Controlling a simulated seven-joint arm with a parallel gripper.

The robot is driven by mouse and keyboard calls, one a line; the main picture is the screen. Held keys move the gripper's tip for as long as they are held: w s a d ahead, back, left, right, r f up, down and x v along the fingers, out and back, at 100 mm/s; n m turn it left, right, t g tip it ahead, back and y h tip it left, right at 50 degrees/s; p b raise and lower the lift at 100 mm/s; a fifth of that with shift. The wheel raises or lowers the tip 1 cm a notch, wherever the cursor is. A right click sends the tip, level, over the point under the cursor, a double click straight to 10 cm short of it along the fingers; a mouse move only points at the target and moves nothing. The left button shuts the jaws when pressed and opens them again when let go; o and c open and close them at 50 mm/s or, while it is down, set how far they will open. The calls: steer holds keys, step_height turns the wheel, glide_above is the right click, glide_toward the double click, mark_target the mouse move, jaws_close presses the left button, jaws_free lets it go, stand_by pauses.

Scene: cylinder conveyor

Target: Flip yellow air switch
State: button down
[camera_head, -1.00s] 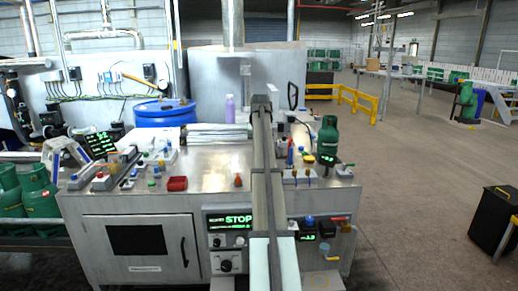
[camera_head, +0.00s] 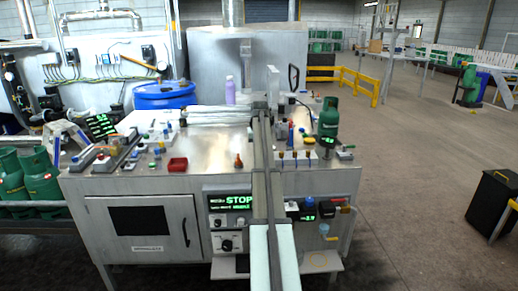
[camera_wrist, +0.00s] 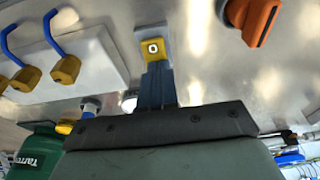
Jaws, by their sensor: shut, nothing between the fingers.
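In the wrist view a small yellow switch piece (camera_wrist: 152,47) with a pale round centre sits on a grey base against the metal top. I take it for the yellow air switch. My gripper (camera_wrist: 157,70) is shut and empty, its blue-grey fingertips right at the edge of the yellow piece. Whether they touch it cannot be told. In the head view my forearm covers this spot, so the switch and fingers are hidden there.
An orange knob (camera_wrist: 253,20) stands to the right in the wrist view, and yellow valves with blue handles (camera_wrist: 65,68) to the left. A green gas cylinder (camera_head: 329,120) stands at the bench's right. A red tray (camera_head: 177,164) lies on the metal bench (camera_head: 208,155).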

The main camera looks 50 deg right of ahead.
steer(key=shift+f, duration=0.1)
steer(key=shift+w+d+f, duration=0.35)
steer(key=shift+f, duration=0.15)
steer(key=shift+s+a, duration=0.1)
steer(key=shift+a, duration=0.05)
steer(key=shift+s+a+f, duration=0.1)
steer(key=shift+s+a, duration=0.55)
steer(key=shift+s, duration=0.05)
step_height(320, 180, up, 15)
steer(key=s+a, duration=0.1)
steer(key=shift+s+a, duration=0.3)
stand_by(0.3)
